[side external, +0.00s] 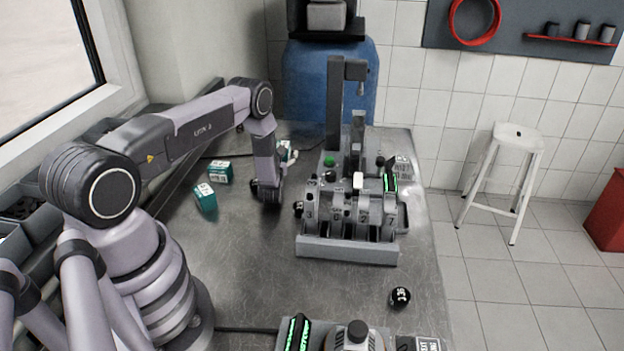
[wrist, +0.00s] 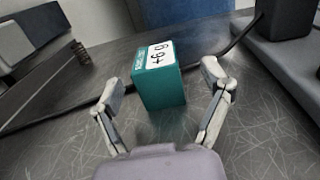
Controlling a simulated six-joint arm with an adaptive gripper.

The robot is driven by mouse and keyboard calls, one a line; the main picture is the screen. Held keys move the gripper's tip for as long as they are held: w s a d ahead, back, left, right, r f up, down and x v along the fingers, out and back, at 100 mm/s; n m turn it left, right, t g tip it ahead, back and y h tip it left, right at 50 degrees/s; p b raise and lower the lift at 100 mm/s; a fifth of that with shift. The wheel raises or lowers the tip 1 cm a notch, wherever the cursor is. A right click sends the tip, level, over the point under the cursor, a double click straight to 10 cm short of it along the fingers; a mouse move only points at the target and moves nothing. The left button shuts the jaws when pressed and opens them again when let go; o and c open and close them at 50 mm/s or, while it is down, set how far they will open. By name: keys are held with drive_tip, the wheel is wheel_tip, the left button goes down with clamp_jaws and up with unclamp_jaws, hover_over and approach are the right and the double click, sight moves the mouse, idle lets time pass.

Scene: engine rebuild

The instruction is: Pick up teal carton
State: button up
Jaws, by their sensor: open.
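A teal carton (wrist: 163,91) with a white label and black marks on its top stands on the metal bench in the wrist view. My gripper (wrist: 162,83) is open, with one finger to its left and one to its right. Gaps show between the fingers and the carton. In the side external view, a teal and white carton (side external: 288,151) shows partly behind my wrist, which hides most of my gripper. Two more teal cartons with white labels, one farther back (side external: 220,172) and one nearer (side external: 205,197), lie left of my wrist.
A grey fixture with numbered parts (side external: 348,250) stands right of my wrist. A dark cable (wrist: 245,38) runs behind the carton. The bench between the cartons and the front devices is mostly clear.

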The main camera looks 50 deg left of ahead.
sight(283, 143)
drive_tip(key=x, duration=0.5)
drive_tip(key=shift+w+a+r, duration=0.15)
drive_tip(key=shift+a+r, duration=0.1)
drive_tip(key=shift+a, duration=0.2)
drive_tip(key=c, duration=1.1)
drive_tip(key=shift+r, duration=0.1)
